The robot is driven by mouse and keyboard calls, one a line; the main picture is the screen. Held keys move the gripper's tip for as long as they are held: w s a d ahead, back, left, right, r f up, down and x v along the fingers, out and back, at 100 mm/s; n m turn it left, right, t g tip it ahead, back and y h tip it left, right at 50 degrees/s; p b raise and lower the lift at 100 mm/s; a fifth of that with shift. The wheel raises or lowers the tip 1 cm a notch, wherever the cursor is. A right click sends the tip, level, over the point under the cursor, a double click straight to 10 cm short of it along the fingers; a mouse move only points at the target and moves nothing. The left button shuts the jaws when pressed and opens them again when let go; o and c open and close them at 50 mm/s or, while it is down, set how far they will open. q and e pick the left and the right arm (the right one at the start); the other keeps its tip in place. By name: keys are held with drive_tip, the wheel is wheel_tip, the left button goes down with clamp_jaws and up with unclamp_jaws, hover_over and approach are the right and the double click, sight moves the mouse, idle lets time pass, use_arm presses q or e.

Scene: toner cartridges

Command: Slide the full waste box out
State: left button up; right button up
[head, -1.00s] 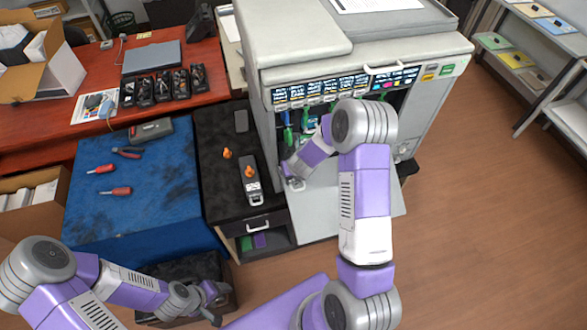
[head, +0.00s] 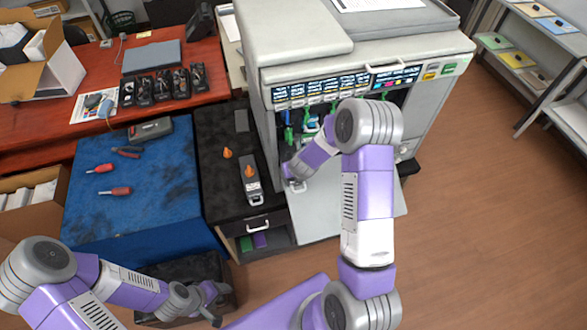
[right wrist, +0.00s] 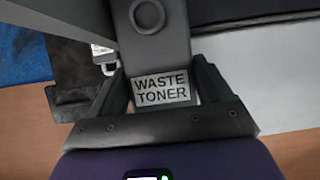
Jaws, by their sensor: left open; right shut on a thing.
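The grey waste box (right wrist: 165,50) with its WASTE TONER label sits between the fingers of my right gripper (right wrist: 160,78) in the right wrist view. That gripper is shut on the box's labelled end. In the head view my right gripper (head: 289,175) is low at the printer's open front, at the left side above the lowered door (head: 325,215). Most of the box is hidden there by my arm and the printer (head: 345,55).
A dark cabinet (head: 215,165) left of the printer carries a grey box (head: 252,188) with a white handle and orange pieces. A blue mat (head: 140,215) with tools (head: 115,191) lies farther left. Dark cartridges (head: 162,86) stand on the red desk. Floor at the right is clear.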

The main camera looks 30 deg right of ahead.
sight(300, 191)
drive_tip(key=shift+s+a+r+b, duration=0.1)
drive_tip(key=shift+s+a+b, duration=0.2)
drive_tip(key=shift+s+b, duration=0.65)
drive_tip(key=shift+s+a+b, duration=0.25)
drive_tip(key=shift+s+b, duration=0.35)
drive_tip(key=shift+s, duration=0.75)
drive_tip(key=shift+s+a+r+b, duration=0.1)
drive_tip(key=shift+s+a+b, duration=0.2)
drive_tip(key=shift+s+b, duration=0.65)
drive_tip(key=shift+s, duration=0.25)
drive_tip(key=shift+s+a+r, duration=0.2)
drive_tip(key=shift+s+r, duration=0.15)
drive_tip(key=shift+s, duration=0.45)
drive_tip(key=shift+s+a+r, duration=0.2)
drive_tip(key=shift+s+r, duration=0.1)
drive_tip(key=shift+s, duration=0.55)
drive_tip(key=shift+s+a+r, duration=0.2)
drive_tip(key=shift+s+r, duration=0.15)
drive_tip(key=shift+s, duration=0.45)
